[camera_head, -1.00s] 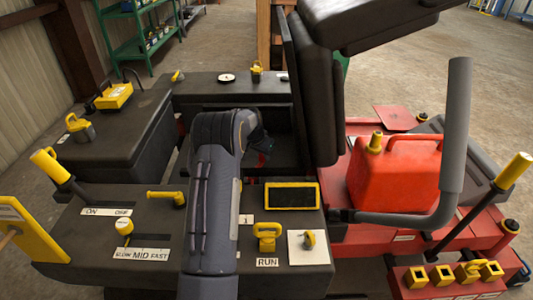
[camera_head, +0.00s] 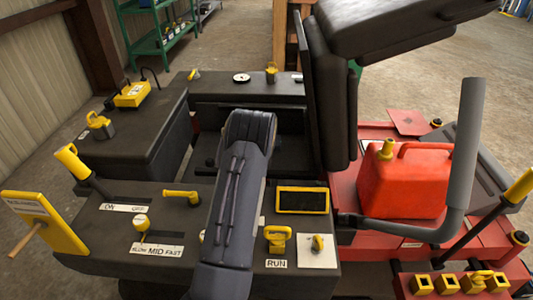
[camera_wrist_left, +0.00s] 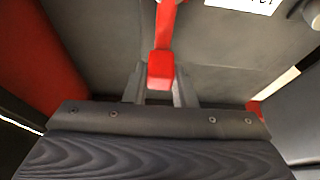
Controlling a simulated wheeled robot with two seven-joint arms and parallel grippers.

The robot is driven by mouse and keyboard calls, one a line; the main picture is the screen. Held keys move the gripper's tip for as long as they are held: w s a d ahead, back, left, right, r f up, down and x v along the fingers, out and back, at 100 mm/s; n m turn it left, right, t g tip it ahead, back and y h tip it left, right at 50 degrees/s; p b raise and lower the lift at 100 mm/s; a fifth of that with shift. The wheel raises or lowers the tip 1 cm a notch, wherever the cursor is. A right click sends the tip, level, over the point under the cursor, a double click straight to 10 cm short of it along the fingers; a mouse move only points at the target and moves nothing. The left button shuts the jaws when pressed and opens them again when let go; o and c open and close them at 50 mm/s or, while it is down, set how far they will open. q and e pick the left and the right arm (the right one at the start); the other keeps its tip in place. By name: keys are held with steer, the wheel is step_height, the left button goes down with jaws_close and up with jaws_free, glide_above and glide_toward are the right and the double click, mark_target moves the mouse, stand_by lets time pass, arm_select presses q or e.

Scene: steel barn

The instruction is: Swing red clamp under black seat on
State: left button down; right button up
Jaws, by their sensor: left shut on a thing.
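The black seat (camera_head: 333,85) stands tipped up on the machine, its bottom cushion near upright in the head view. The red clamp (camera_wrist_left: 161,70) shows in the left wrist view as a red bar ending in a block, against a dark grey panel. My left gripper (camera_wrist_left: 160,85) has its fingers on either side of the red block and is shut on it. In the head view my left arm reaches in over the console toward the space under the seat, and hides its gripper and the clamp. My right gripper is in neither current view.
A red fuel can (camera_head: 408,180) and a grey bent bar (camera_head: 467,150) stand right of the seat. The console (camera_head: 120,225) carries yellow levers and a yellow-framed screen (camera_head: 302,200). A black box (camera_head: 130,140) is at left. Open floor lies behind.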

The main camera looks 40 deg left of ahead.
stand_by(0.3)
arm_select(q)
steer(key=c, duration=1.2)
jaws_free()
steer(key=shift+r, duration=0.1)
steer(key=p+v, duration=0.1)
steer(key=v, duration=0.6)
steer(key=shift+s+r, duration=0.2)
steer(key=shift+r, duration=0.05)
